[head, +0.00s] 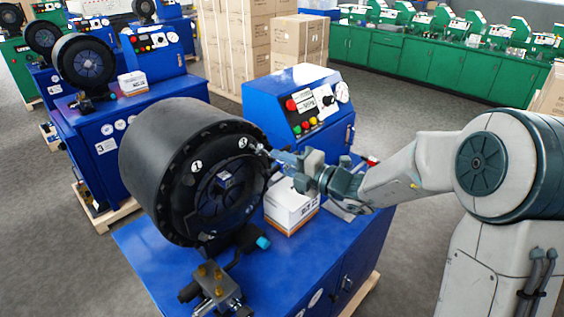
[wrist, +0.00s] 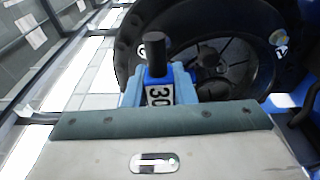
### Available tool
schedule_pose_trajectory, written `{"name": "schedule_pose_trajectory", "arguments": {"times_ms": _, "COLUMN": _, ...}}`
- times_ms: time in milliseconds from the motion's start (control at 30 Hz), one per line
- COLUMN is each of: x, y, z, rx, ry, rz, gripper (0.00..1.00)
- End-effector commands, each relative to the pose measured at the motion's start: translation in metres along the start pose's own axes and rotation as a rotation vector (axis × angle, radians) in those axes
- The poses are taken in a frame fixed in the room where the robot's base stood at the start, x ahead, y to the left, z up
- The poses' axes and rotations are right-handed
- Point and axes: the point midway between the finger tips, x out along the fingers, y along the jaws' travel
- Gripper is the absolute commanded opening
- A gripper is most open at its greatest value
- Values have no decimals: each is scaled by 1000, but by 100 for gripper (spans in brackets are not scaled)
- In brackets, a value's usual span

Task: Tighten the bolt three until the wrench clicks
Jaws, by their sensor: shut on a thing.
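The black ring-shaped crimper head (head: 165,150) stands on the blue machine, with bolts around its front rim. A round white label reading 1 (head: 196,166) is on its face. A second round label (head: 243,142), too small to read surely, is at the upper right of the rim. My gripper (head: 287,160) is shut on the wrench (head: 263,150), whose tip is at the rim just right of that second label. I cannot tell whether it is seated on a bolt.
A white and orange box (head: 290,207) stands on the blue bench top (head: 160,265), below my gripper. A blue control box (head: 300,105) with buttons is behind. A brass-fitted clamp (head: 212,285) is at the front. Other crimpers and cardboard boxes (head: 300,45) stand further back.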

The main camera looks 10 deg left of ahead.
Motion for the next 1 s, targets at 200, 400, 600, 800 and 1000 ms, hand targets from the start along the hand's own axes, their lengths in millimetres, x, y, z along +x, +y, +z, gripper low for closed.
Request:
{"name": "schedule_pose_trajectory", "arguments": {"times_ms": 200, "x": 0, "y": 1, "z": 1, "rx": 185, "ry": -2, "rz": 31, "gripper": 0}}
{"name": "schedule_pose_trajectory", "arguments": {"times_ms": 400, "x": 0, "y": 1, "z": 1, "rx": 398, "ry": -2, "rz": 63, "gripper": 0}}
{"name": "schedule_pose_trajectory", "arguments": {"times_ms": 600, "x": 0, "y": 1, "z": 1, "rx": 435, "ry": -1, "rz": 69, "gripper": 0}}
{"name": "schedule_pose_trajectory", "arguments": {"times_ms": 800, "x": 0, "y": 1, "z": 1, "rx": 453, "ry": -1, "rz": 72, "gripper": 0}}
{"name": "schedule_pose_trajectory", "arguments": {"times_ms": 1000, "x": 0, "y": 1, "z": 1, "rx": 685, "ry": 0, "rz": 108, "gripper": 0}}
